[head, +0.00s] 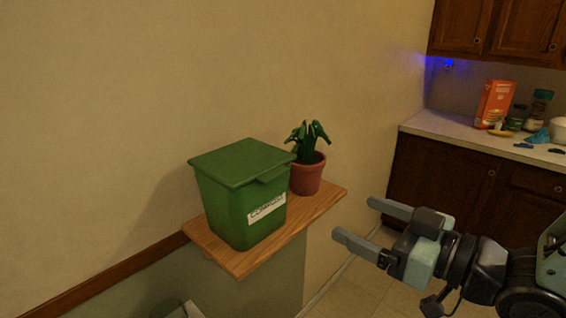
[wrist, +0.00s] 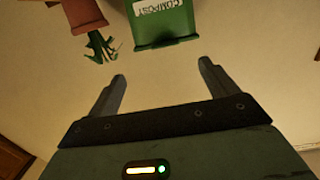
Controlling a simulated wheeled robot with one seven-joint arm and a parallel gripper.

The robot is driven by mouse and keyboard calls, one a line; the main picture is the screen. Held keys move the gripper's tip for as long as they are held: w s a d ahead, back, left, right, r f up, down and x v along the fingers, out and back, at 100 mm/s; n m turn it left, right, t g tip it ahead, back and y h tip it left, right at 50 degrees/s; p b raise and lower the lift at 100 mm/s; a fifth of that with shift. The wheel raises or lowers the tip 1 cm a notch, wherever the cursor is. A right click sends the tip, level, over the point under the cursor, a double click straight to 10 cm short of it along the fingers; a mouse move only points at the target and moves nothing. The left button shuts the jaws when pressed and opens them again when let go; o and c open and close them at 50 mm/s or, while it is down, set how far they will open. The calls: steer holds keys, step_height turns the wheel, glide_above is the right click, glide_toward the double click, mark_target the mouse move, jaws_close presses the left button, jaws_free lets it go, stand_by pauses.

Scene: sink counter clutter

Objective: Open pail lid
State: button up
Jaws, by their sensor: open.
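A green compost pail (head: 238,207) with a white label stands on a small wooden wall shelf. Its green lid (head: 241,161) lies flat on top and is shut, with a lip over the front edge. My gripper (head: 352,218) is open and empty, to the right of the pail and apart from it, with its fingers pointing left. In the wrist view the pail (wrist: 160,24) appears upside down at the top, beyond the two spread fingertips (wrist: 162,70). The pail's back side is hidden.
A potted plant (head: 307,172) stands on the shelf (head: 322,203), close at the pail's right. The wall (head: 120,90) is behind. A counter (head: 470,138) with an orange box (head: 494,104) and jars is at right. Open room lies between gripper and shelf.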

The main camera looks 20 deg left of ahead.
steer(key=r, duration=0.1)
steer(key=p, duration=0.7)
glide_toward(279, 175)
steer(key=shift+y, duration=0.4)
steer(key=x, duration=0.8)
steer(key=shift+a+f, duration=0.1)
steer(key=shift+f, duration=0.2)
steer(key=shift+w+a+f, duration=0.1)
steer(key=shift+w+a, duration=0.15)
steer(key=shift+a, duration=0.2)
steer(key=c, duration=1.4)
